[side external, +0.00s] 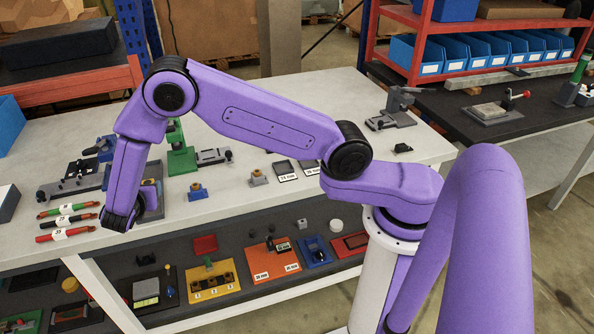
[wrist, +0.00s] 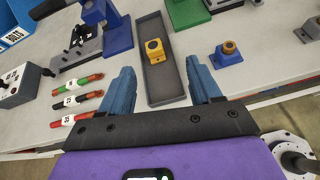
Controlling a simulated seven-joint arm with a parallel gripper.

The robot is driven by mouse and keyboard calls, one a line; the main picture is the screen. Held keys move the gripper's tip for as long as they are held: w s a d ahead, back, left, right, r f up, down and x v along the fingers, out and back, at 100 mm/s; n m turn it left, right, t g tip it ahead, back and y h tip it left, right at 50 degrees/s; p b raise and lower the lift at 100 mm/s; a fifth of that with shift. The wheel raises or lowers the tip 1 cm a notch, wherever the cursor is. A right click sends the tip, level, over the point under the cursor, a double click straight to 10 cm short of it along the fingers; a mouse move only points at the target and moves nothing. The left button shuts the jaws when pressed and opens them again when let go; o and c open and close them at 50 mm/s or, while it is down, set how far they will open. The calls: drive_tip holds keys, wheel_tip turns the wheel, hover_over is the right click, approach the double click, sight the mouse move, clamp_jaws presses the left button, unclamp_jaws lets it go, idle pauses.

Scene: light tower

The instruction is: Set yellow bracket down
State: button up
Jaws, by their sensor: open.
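The yellow bracket (wrist: 154,51) has a round hole in its top. It sits upright inside a long dark grey tray (wrist: 175,88) in the wrist view, toward the tray's middle. My gripper (wrist: 163,80) is open, with one blue finger on each side of the tray's near end. Nothing is between the fingertips except the view of the tray, and the bracket lies beyond them, apart from both. In the side view my forearm hides most of the tray, the bracket and the fingers.
A blue bracket (wrist: 226,54) stands on the bench right of the tray. Three labelled markers (wrist: 78,100) lie to the left, by a grey control box (wrist: 20,82). A blue clamp fixture (wrist: 105,35) stands behind. A grey bracket (side external: 258,178) and small trays (side external: 285,170) sit further right.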

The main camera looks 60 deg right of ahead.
drive_tip(key=s+d+r+m+g+y, duration=0.2)
drive_tip(key=s+d+r+m+y, duration=0.1)
drive_tip(key=s, duration=1)
drive_tip(key=s+d+r+m+g+y, duration=0.3)
drive_tip(key=s+r+m, duration=0.2)
drive_tip(key=s, duration=0.9)
drive_tip(key=s+d+r+m+g+y, duration=0.3)
drive_tip(key=s+r+m, duration=0.1)
drive_tip(key=s, duration=0.9)
drive_tip(key=shift+s+d+r+y, duration=0.15)
drive_tip(key=shift+s+r+y, duration=0.1)
drive_tip(key=shift+y, duration=0.15)
